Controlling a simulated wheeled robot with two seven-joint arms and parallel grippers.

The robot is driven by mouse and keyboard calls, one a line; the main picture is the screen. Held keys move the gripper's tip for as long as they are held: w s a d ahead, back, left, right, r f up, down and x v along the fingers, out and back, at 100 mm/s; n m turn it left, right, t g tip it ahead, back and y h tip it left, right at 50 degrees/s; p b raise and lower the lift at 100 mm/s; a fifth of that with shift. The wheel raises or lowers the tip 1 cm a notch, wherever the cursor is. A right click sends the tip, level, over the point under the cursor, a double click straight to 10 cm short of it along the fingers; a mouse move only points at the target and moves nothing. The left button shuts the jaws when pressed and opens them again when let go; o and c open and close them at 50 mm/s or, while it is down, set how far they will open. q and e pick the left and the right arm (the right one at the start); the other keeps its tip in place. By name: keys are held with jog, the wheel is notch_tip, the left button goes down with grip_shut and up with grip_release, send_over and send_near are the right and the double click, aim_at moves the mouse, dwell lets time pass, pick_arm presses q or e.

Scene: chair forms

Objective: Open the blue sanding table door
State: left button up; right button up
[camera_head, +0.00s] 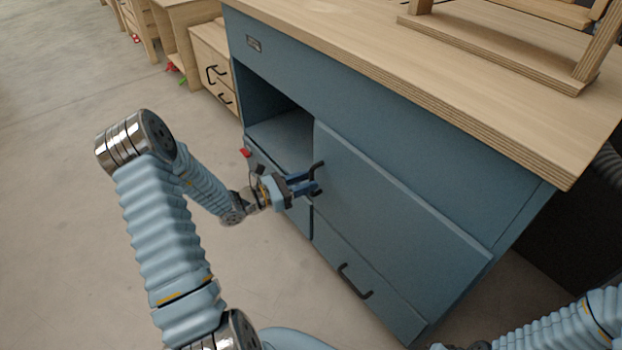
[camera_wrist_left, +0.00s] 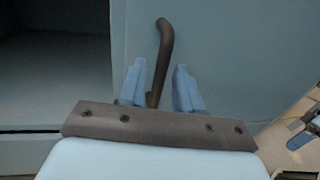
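The blue sanding table (camera_head: 400,115) has a wooden top and fills the right of the head view. Its blue door (camera_head: 395,205) is a flat panel that appears to lie along the front, beside an open compartment (camera_head: 285,135). A dark bar handle (camera_head: 319,166) is at the door's left edge. My left gripper (camera_head: 312,182) is at this handle. In the left wrist view, the handle (camera_wrist_left: 165,45) passes between the two light blue fingers (camera_wrist_left: 160,90), which are apart, with a gap beside the right finger. My right gripper does not show; only part of that arm is at lower right.
A drawer with a dark handle (camera_head: 355,283) is below the door. A wooden frame (camera_head: 490,50) stands on the tabletop. Wooden cabinets (camera_head: 213,65) are behind at upper left. The floor (camera_head: 60,200) on the left is clear.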

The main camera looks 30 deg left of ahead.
pick_arm(q)
jog(key=shift+x, duration=1.05)
jog(key=shift+c, duration=0.3)
grip_shut()
